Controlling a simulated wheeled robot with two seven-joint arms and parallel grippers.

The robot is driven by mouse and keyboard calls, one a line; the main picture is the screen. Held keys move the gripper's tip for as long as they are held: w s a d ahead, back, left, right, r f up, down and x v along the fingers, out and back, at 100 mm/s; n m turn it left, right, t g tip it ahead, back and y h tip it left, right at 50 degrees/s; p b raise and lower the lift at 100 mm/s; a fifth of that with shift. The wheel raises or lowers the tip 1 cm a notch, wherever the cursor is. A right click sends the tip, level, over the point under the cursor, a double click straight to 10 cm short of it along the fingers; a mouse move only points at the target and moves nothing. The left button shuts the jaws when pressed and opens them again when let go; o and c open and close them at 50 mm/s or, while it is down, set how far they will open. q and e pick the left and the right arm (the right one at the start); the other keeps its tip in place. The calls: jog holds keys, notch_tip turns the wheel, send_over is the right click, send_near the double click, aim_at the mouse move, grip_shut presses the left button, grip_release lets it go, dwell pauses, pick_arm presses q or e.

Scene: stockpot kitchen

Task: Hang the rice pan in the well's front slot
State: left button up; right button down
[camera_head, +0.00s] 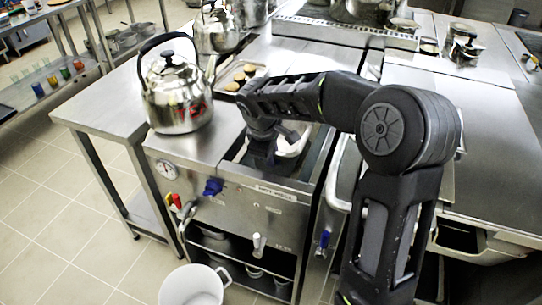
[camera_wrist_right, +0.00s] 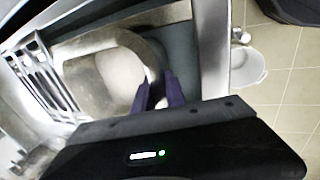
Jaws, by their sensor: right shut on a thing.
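In the right wrist view the pan (camera_wrist_right: 120,72) shows white contents and a curved metal rim. My right gripper (camera_wrist_right: 158,90) is shut on the pan's near rim. In the head view my right gripper (camera_head: 262,152) points down over the well (camera_head: 314,172), a rectangular opening in the steel counter. The pan is over or within that opening; whether it rests in the front slot cannot be told. My left gripper is out of view.
A large steel kettle (camera_head: 178,95) stands left of the well, close to my arm. A tray of round patties (camera_head: 240,75) lies behind. A white bucket (camera_head: 192,287) stands on the floor in front. Valve handles project from the unit's front.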

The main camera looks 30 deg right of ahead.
jog(key=shift+f+b, duration=1.05)
jog(key=shift+f, duration=0.15)
dwell(1.3)
jog(key=c, duration=1.3)
grip_release()
jog(key=v, duration=0.7)
jog(key=shift+r, duration=0.35)
jog(key=shift+s+a, duration=0.1)
jog(key=shift+a, duration=0.05)
